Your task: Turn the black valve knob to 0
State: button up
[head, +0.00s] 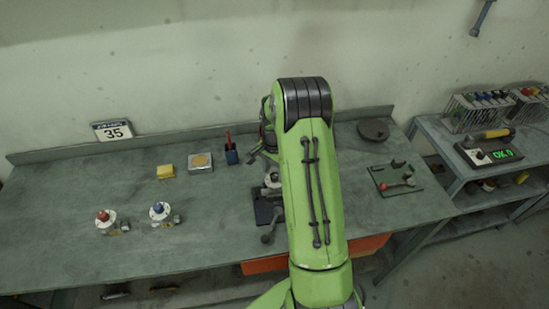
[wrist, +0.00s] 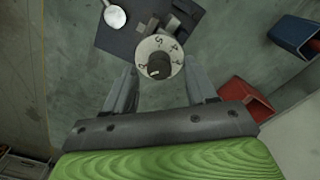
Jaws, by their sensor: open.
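The black valve knob (wrist: 158,65) sits on a round white dial (wrist: 160,46) with dark digits, in the middle of the wrist view. A small pale mark shows on the knob's lower left side; I cannot read surely which digit it faces. My gripper (wrist: 160,70) is open, with one finger to the left of the dial and one to the right. The knob appears between the fingers; I see no contact. In the head view my arm hides most of this valve, and only part of its pale dial (head: 272,180) shows.
A red-knob valve (head: 103,217) and a blue-knob valve (head: 158,211) stand at the bench's left. A yellow block (head: 166,172), a pen cup (head: 231,155) and a green tray (head: 409,187) are also on it. A red bin (wrist: 247,98) shows right of my gripper.

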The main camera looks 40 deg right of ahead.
aim_at(274, 175)
notch_tip(274, 175, up, 14)
jog(key=shift+r, duration=0.2)
dwell(0.4)
